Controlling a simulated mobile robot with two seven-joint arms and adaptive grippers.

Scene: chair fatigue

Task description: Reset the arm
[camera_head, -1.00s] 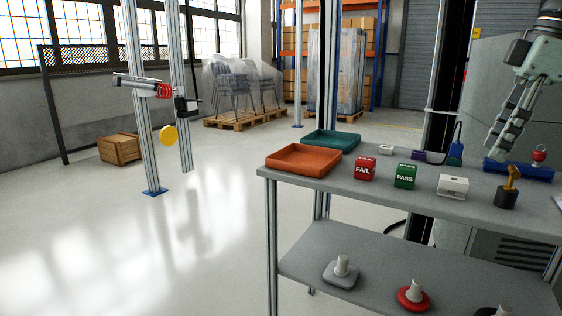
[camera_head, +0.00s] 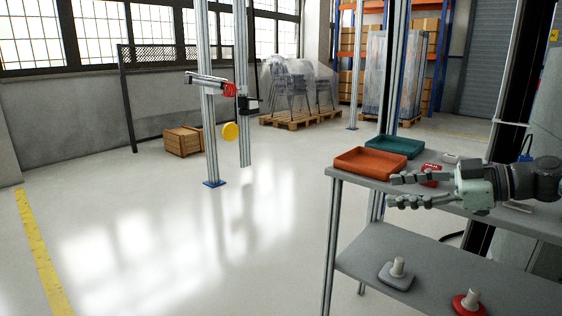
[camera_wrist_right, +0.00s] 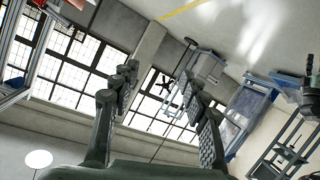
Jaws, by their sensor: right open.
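My right gripper (camera_head: 391,190) reaches in from the right over the upper table, its fingers pointing left and spread apart. In the right wrist view its two fingers (camera_wrist_right: 160,72) stand open with nothing held between them. It hides part of the red FAIL block (camera_head: 431,172). On the aluminium frame at left, a horizontal cylinder arm (camera_head: 208,82) carries a red coil (camera_head: 229,90). A black block (camera_head: 248,104) is on the upright beside it, and a yellow disc (camera_head: 230,132) shows below. My left gripper is not in view.
An orange tray (camera_head: 371,163) and a teal tray (camera_head: 394,147) lie on the upper table (camera_head: 530,222). The lower shelf holds a grey-based piece (camera_head: 396,275) and a red-based piece (camera_head: 467,303). A wooden crate (camera_head: 183,141) stands by the wall. The floor at left is clear.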

